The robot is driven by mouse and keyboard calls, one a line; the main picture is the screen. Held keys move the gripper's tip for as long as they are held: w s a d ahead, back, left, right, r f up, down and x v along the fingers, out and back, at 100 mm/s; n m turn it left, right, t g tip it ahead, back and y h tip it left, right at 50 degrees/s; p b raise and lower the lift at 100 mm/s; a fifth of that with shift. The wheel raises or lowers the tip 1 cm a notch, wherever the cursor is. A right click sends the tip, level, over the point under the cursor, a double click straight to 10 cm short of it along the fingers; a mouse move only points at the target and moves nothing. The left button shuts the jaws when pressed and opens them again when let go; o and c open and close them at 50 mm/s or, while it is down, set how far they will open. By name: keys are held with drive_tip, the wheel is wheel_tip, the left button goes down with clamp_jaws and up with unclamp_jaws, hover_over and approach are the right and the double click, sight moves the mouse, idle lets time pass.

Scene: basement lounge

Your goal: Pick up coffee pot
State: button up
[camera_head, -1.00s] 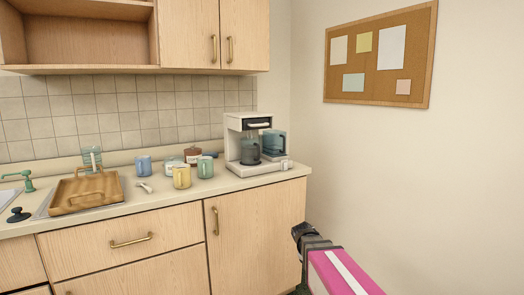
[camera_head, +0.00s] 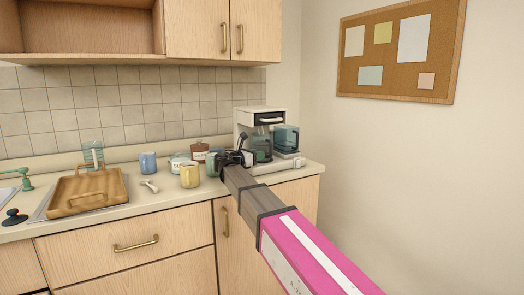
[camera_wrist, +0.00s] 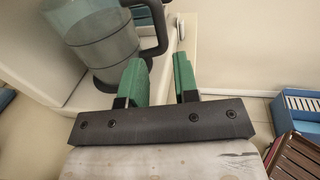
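The coffee pot (camera_head: 262,152) is a clear grey jug standing in the white coffee maker (camera_head: 250,118) at the right end of the counter. In the wrist view the pot (camera_wrist: 100,38) fills the upper left, with its dark handle (camera_wrist: 158,28) on its right side. My gripper (camera_head: 236,157) is at the counter's front, just left of and in front of the pot. In the wrist view my gripper's green fingers (camera_wrist: 160,80) are apart with nothing between them. The handle is just beyond the fingertips; I cannot tell whether they touch.
A yellow mug (camera_head: 190,176) and a green mug (camera_head: 211,162), partly hidden, stand left of my gripper. A blue mug (camera_head: 148,162), jars (camera_head: 199,151) and a wooden tray (camera_head: 85,193) are further left. The wall closes off the right.

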sight(264, 148)
drive_tip(key=shift+r+x, duration=0.2)
drive_tip(key=shift+x, duration=2.3)
drive_tip(key=shift+r+x, duration=0.2)
drive_tip(key=shift+x, duration=2.3)
drive_tip(key=shift+s, duration=0.1)
clamp_jaws()
